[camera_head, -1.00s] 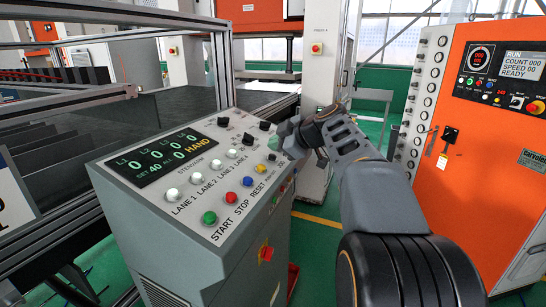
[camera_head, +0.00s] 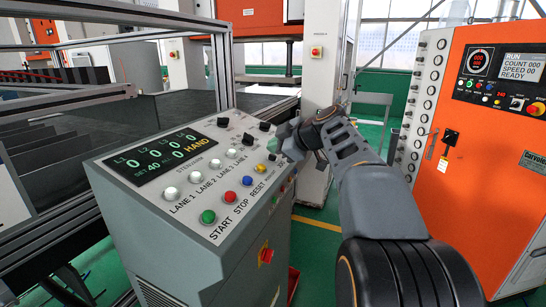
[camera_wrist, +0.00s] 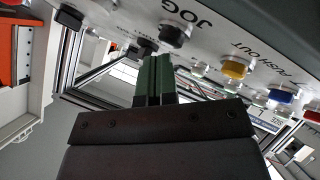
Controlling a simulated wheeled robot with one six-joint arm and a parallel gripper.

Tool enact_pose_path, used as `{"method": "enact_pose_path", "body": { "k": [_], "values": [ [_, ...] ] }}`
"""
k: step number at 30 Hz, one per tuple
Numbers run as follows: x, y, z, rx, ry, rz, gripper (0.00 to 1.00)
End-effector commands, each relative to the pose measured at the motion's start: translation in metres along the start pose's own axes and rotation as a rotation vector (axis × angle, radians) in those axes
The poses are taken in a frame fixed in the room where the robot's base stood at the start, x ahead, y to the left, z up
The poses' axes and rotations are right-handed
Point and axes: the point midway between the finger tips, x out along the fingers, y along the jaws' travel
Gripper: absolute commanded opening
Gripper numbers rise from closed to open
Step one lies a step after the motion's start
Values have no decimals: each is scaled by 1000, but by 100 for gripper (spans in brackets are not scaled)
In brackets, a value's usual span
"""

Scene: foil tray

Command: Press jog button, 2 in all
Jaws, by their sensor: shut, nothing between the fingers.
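The jog button is a black round push button (camera_wrist: 174,36) with the label JOG beside it in the wrist view. It also shows as a small dark button (camera_head: 272,157) past the yellow one in the head view. My gripper (camera_wrist: 155,62) is shut and empty, its green fingers pointing at the panel beside the jog button. In the head view my gripper (camera_head: 284,134) is at the right edge of the console (camera_head: 225,235). I cannot tell whether the fingertips touch anything.
A yellow button (camera_wrist: 234,68), a blue button (camera_wrist: 281,95) and a red one (camera_head: 230,196) line the same row. Black selector knobs (camera_head: 248,139) stand behind. A metal frame (camera_head: 70,104) is on the left; an orange cabinet (camera_head: 490,140) stands to the right.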

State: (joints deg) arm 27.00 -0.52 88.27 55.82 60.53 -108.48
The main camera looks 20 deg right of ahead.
Motion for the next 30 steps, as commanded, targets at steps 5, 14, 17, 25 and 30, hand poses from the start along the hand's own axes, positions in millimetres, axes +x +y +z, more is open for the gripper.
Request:
{"method": "enact_pose_path", "body": {
  "k": [5, 14, 17, 25, 30],
  "values": [
    [2, -1, 1, 0, 0, 0, 0],
    [3, -3, 3, 0, 0, -1, 0],
    [4, -3, 3, 1, 0, -1, 0],
    [6, -4, 4, 1, 0, -1, 0],
    [6, -5, 5, 1, 0, -1, 0]
  ]
}}
